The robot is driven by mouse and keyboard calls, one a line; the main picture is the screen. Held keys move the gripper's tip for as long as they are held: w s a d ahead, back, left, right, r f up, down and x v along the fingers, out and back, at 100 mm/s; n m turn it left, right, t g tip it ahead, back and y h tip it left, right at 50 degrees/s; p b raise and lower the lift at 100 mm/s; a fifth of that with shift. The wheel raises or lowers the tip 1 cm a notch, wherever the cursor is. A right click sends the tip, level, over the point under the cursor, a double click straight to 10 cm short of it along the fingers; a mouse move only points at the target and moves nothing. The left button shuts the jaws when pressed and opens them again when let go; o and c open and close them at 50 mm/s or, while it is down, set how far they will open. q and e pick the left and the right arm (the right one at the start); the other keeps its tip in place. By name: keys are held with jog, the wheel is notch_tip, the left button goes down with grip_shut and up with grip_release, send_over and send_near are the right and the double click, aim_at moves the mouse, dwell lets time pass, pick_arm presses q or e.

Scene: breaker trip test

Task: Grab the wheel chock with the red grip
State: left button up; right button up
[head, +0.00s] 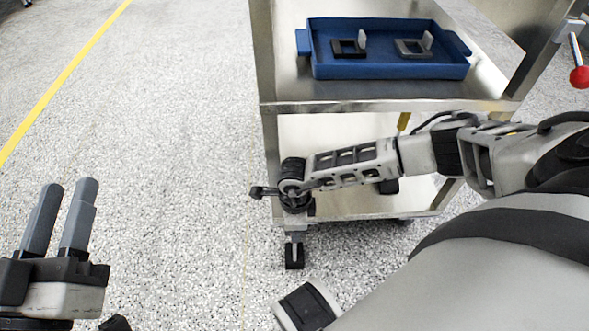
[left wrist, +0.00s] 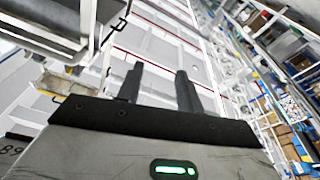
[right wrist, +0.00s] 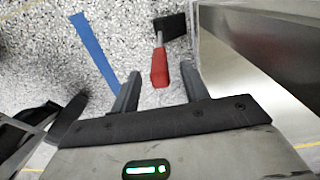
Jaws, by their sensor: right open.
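The wheel chock (right wrist: 171,24) shows in the right wrist view as a dark block on the speckled floor. Its red grip (right wrist: 160,70) extends toward my right gripper (right wrist: 160,74). That gripper is open, with the grip's end between its fingertips and gaps visible on both sides. In the head view my right arm reaches low beside the cart's near left corner; its fingers and the red grip cannot be made out there. My left gripper (head: 69,188) is open and empty at the lower left, away from the cart; its empty fingers also show in the left wrist view (left wrist: 159,72).
A metal cart (head: 400,105) stands at the right, close to my right arm. A blue tray (head: 390,72) with two small bracket-like parts sits on top. A red knob (head: 580,77) is at the right edge. The floor (head: 170,130) at left is clear, with a yellow line (head: 65,77).

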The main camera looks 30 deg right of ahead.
jog(key=shift+f, duration=0.55)
grip_shut()
dwell(1.0)
jog(key=shift+w+r, duration=0.1)
jog(key=shift+r, duration=0.05)
